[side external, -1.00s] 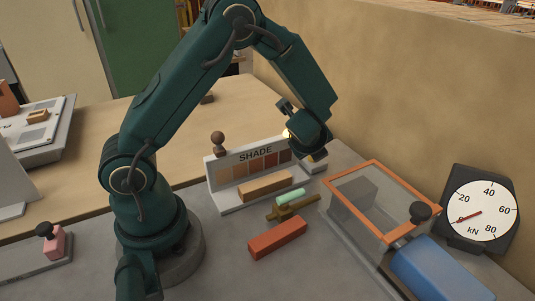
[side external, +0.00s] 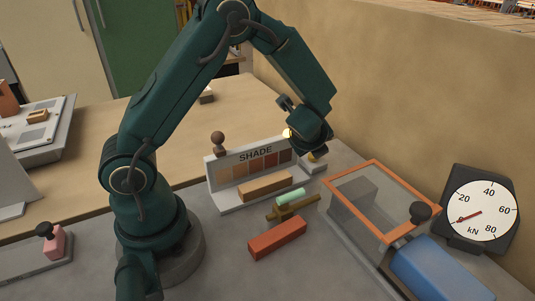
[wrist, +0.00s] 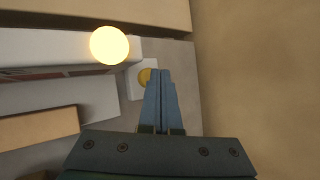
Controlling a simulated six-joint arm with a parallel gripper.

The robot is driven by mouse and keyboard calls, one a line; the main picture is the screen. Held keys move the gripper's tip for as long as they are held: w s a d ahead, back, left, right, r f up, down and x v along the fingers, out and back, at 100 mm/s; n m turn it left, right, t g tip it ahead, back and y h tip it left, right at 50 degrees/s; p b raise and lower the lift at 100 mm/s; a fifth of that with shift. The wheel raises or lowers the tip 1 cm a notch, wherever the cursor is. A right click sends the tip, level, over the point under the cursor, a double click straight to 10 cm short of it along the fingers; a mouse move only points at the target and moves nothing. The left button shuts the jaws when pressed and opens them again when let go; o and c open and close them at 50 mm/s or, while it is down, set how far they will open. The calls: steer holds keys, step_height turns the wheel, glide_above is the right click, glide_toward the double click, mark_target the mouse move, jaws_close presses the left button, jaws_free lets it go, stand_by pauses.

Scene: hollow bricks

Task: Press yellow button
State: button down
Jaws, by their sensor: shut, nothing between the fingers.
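The yellow button (wrist: 146,76) sits on a small pale grey base (wrist: 137,92) beside the end of the SHADE stand. In the side view the button (side external: 312,157) shows as a small yellow patch just below my gripper (side external: 312,151). In the wrist view my gripper (wrist: 161,72) is shut and empty, its fingertips pressed together. The tips overlap the right edge of the button in that view. I cannot tell whether they touch it.
The SHADE stand (side external: 221,171) with its glowing round lamp (wrist: 109,45) stands close to the left. A tan brick (side external: 265,186) lies on its ledge. A red brick (side external: 277,238), a green cylinder (side external: 290,195), an orange-framed clear box (side external: 371,162) and a dial (side external: 482,211) are nearby.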

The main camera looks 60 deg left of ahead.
mark_target(313, 161)
steer(key=shift+r, duration=2.85)
steer(key=s+d+r+n+h, duration=0.2)
steer(key=s+d+n, duration=0.1)
steer(key=s+n, duration=0.3)
steer(key=s+d+r+n+h, duration=0.2)
steer(key=s+d+n, duration=0.2)
steer(key=s+n, duration=0.2)
steer(key=s+d+r+n+g+h, duration=0.1)
steer(key=s+d+n, duration=0.3)
steer(key=s, duration=0.5)
steer(key=r+n+h, duration=0.1)
steer(key=n, duration=0.1)
steer(key=shift+s+n, duration=0.25)
steer(key=shift+n, duration=0.05)
